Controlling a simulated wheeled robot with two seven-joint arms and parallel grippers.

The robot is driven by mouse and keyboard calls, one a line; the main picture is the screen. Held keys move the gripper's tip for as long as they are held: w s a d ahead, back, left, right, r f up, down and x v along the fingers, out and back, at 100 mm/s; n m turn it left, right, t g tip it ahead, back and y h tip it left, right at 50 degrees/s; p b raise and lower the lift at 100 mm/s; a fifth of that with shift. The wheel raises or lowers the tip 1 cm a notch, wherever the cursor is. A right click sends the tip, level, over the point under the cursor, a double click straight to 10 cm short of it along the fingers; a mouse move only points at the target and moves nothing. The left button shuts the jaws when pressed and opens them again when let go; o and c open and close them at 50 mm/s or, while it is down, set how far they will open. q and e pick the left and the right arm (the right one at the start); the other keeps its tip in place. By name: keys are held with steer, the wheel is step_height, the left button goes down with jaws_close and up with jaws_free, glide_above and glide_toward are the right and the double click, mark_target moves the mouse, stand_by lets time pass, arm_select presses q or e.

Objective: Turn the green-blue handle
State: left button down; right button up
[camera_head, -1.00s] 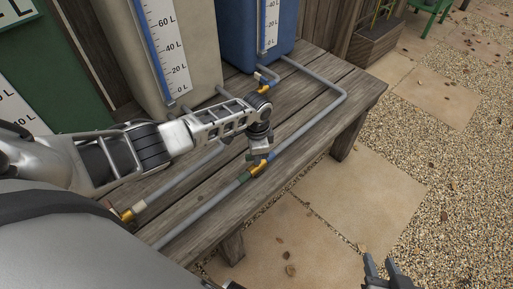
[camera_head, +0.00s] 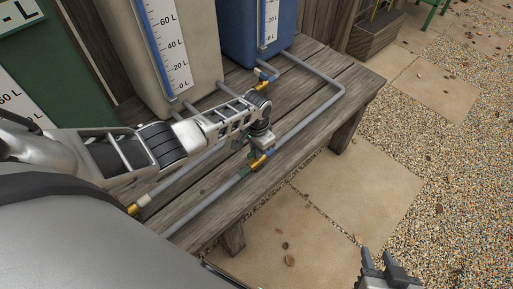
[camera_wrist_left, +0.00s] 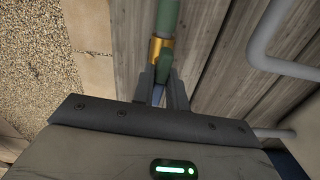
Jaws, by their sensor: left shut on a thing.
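The brass valve (camera_head: 258,162) sits in the grey pipe along the front of the wooden bench. In the left wrist view the valve (camera_wrist_left: 155,48) has a green collar (camera_wrist_left: 167,16) on one side and a bit of blue shows on the other. Its green handle (camera_wrist_left: 165,62) lies between the fingers of my left gripper (camera_wrist_left: 160,84). My left gripper (camera_head: 257,149) is shut on this handle and partly hides it in the head view. My right gripper (camera_head: 380,260) is empty and open, low over the paving, away from the bench.
Beige (camera_head: 180,50) and blue (camera_head: 238,35) tanks with litre scales stand on the bench (camera_head: 310,120). Other brass valves show near the blue tank (camera_head: 262,86) and at the lower left (camera_head: 133,209). A grey pipe (camera_head: 318,102) bends round the bench's right end.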

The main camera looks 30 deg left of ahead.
arm_select(q)
steer(key=c, duration=1.4)
jaws_free()
arm_select(e)
steer(key=shift+a, duration=0.1)
steer(key=shift+s, duration=0.1)
